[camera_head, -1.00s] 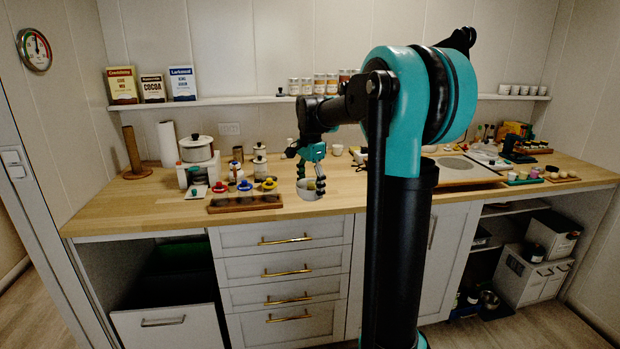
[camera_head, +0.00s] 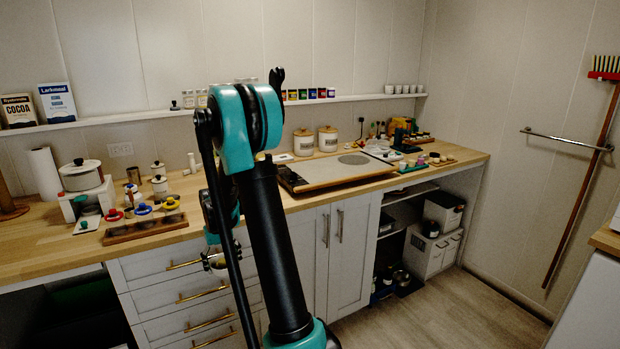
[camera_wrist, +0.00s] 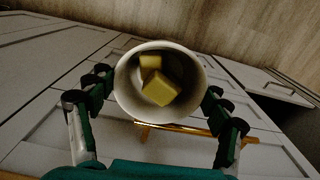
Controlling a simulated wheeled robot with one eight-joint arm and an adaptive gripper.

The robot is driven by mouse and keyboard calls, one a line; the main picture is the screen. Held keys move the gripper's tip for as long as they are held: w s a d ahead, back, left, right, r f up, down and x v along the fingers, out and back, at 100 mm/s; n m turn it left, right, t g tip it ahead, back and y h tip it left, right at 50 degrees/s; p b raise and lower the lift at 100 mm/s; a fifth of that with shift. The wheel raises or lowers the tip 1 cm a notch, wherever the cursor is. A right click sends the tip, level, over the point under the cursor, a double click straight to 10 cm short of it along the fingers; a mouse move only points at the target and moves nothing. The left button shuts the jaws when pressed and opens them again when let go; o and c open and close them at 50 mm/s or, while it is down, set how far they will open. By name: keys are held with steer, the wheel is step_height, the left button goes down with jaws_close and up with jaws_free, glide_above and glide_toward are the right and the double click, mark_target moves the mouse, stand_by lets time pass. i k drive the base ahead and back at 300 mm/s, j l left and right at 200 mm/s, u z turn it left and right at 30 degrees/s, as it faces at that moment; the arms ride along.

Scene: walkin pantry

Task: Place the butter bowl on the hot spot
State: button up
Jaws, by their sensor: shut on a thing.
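The butter bowl (camera_wrist: 122,98) is a white round bowl with several yellow butter cubes (camera_wrist: 172,91) inside. In the wrist view it sits between the fingers of my gripper (camera_wrist: 158,90), which is shut on its sides. In the head view my gripper (camera_head: 213,260) hangs low in front of the drawers, below the counter edge, partly hidden by my arm. A round grey disc (camera_head: 353,159), which looks like the hot spot, lies on the pale board (camera_head: 325,173) on the counter. My gripper is well to its left and lower, apart from it.
Two white canisters (camera_head: 328,139) stand behind the board. Small items on a tray (camera_head: 428,165) are to its right. A wooden tray (camera_head: 145,228) and a white pot (camera_head: 82,178) are on the left counter. Floor on the right (camera_head: 500,300) is clear.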

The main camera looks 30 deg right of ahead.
mark_target(355, 160)
steer(key=u, duration=1.55)
steer(key=k+l+u, duration=0.2)
steer(key=l+u, duration=0.2)
steer(key=k+l+u, duration=0.25)
steer(key=l+u, duration=0.15)
steer(key=k+l+u, duration=0.4)
steer(key=k+z, duration=0.3)
steer(key=k+l+z, duration=0.25)
steer(key=k+z, duration=0.2)
steer(key=z, duration=0.25)
steer(key=k+z, duration=0.2)
steer(key=z, duration=0.25)
steer(key=k+l+z, duration=0.1)
steer(key=z, duration=0.35)
steer(key=k+l+z, duration=0.2)
steer(key=z, duration=0.25)
steer(key=k, duration=0.1)
